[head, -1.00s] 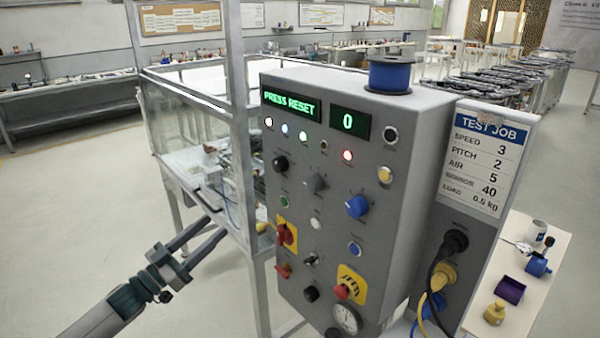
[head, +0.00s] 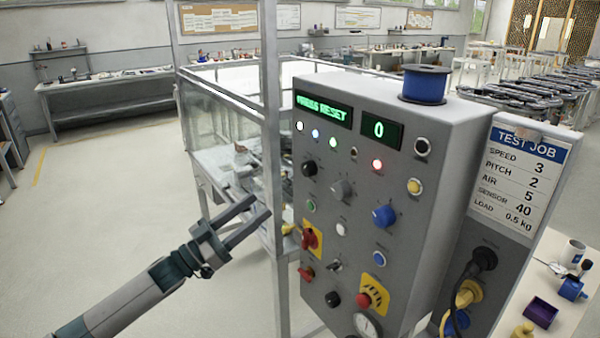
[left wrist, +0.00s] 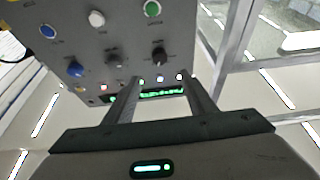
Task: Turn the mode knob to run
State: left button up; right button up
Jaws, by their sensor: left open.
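The grey control panel (head: 400,160) has several knobs; their labels are too small to read, so I cannot tell which one is the mode knob. A black knob (head: 309,168) is at the upper left, a grey knob (head: 341,189) beside it and a blue knob (head: 384,216) further right. My left gripper (head: 259,205) is open and empty, left of the panel and apart from it in the head view. In the left wrist view, the black knob (left wrist: 158,56) appears between and beyond the open fingers (left wrist: 161,80). My right gripper is out of view.
The green display (head: 322,110) reads PRESS RESET. A red switch (head: 311,238) on a yellow plate and a red button (head: 364,299) are lower on the panel. A framed clear enclosure (head: 225,120) stands behind my gripper. A blue spool (head: 425,84) sits on top. Open floor lies left.

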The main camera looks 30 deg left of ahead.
aim_at(304, 171)
pick_arm(q)
jog(key=p+x, duration=0.5)
jog(key=x, duration=0.8)
jog(key=shift+w+r, duration=0.15)
jog(key=shift+w, duration=0.15)
jog(key=shift+p+x, duration=0.4)
jog(key=shift+x, duration=0.4)
jog(key=shift+d, duration=0.1)
jog(key=c, duration=1)
